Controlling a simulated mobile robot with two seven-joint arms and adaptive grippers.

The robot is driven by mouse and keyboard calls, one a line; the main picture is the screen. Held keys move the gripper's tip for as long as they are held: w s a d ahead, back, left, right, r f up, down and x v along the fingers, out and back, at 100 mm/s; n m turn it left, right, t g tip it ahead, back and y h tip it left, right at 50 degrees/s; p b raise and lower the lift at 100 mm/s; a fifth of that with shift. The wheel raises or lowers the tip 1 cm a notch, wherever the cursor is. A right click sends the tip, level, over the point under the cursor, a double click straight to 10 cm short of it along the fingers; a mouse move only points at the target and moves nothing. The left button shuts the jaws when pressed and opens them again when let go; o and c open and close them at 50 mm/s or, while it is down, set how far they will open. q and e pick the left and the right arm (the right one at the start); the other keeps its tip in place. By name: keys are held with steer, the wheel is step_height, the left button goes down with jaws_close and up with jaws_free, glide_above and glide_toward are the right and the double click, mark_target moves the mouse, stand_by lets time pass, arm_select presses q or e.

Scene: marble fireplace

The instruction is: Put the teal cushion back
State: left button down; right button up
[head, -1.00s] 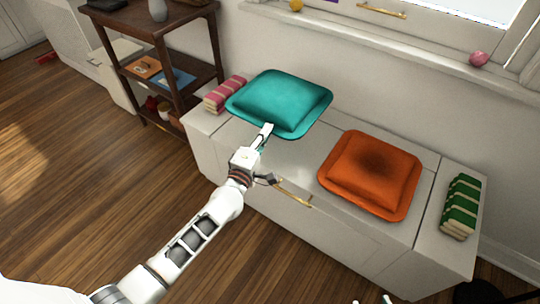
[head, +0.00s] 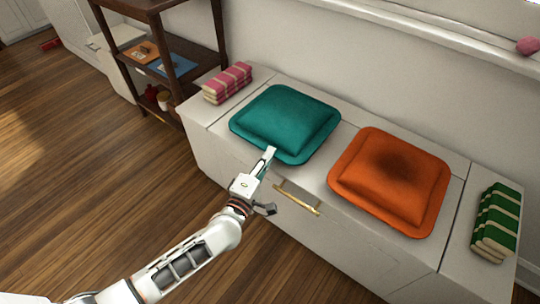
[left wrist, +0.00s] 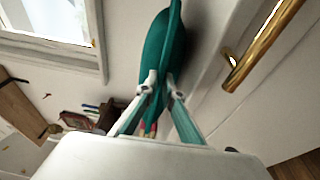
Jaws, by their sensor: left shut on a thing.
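The teal cushion (head: 287,118) lies level over the left part of the white bench (head: 240,160), at or just above its top; I cannot tell if it rests fully. My left gripper (head: 267,158) is shut on the cushion's near edge. In the left wrist view the cushion (left wrist: 165,45) stands on edge in the turned picture, its rim between the fingertips (left wrist: 161,88). My right gripper is not in view.
An orange cushion (head: 390,180) lies on the bench just right of the teal one. Pink striped cloths (head: 228,83) lie at the left end, green striped ones (head: 497,222) at the right. A brass handle (head: 298,197) is on the bench front. A dark shelf (head: 170,50) stands left.

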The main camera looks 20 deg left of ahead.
arm_select(q)
steer(key=c, duration=2.2)
jaws_free()
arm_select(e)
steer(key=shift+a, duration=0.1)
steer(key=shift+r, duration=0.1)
arm_select(q)
steer(key=shift+w+r, duration=0.1)
steer(key=shift+r, duration=0.3)
steer(key=s, duration=0.4)
steer(key=s+a+p, duration=0.1)
steer(key=s, duration=0.3)
steer(key=s+f+p, duration=0.1)
steer(key=s, duration=0.3)
steer(key=shift+a, duration=0.35)
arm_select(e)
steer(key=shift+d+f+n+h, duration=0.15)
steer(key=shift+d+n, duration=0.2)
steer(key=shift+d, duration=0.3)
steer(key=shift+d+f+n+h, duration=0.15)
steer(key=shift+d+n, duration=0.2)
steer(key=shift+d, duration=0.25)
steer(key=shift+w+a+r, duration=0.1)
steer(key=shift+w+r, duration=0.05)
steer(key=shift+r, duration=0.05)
